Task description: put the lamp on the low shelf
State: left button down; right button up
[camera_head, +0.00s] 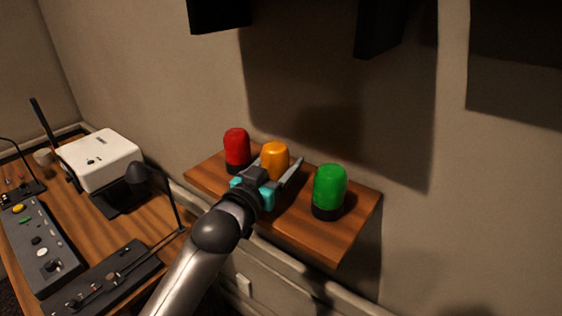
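Three lamps with dark bases stand on a wooden wall shelf (208,181): a red lamp (237,146) at the left, an orange lamp (274,157) in the middle and a green lamp (330,184) at the right. My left gripper (278,165) reaches over the shelf from the front. Its fingers are spread, one on each side of the orange lamp, with a gap showing at the right finger. The gripper hides the orange lamp's base, and I cannot tell whether the left finger touches it. My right gripper is not in view.
A wooden desk (85,228) at the left carries control panels, a white box-like device (100,156) and a dark gooseneck piece (136,173) close to the shelf. Dark boxes (218,14) hang on the wall above. The shelf's front right is bare.

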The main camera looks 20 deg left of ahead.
pick_arm(q)
grip_release()
jog(key=shift+f, duration=0.1)
jog(key=shift+s, duration=0.1)
jog(key=s, duration=0.4)
jog(key=s+a, duration=0.1)
jog(key=s, duration=0.2)
jog(key=s+a, duration=0.1)
jog(key=s, duration=0.3)
jog(key=shift+s+a+b, duration=0.15)
jog(key=shift+s+b, duration=0.15)
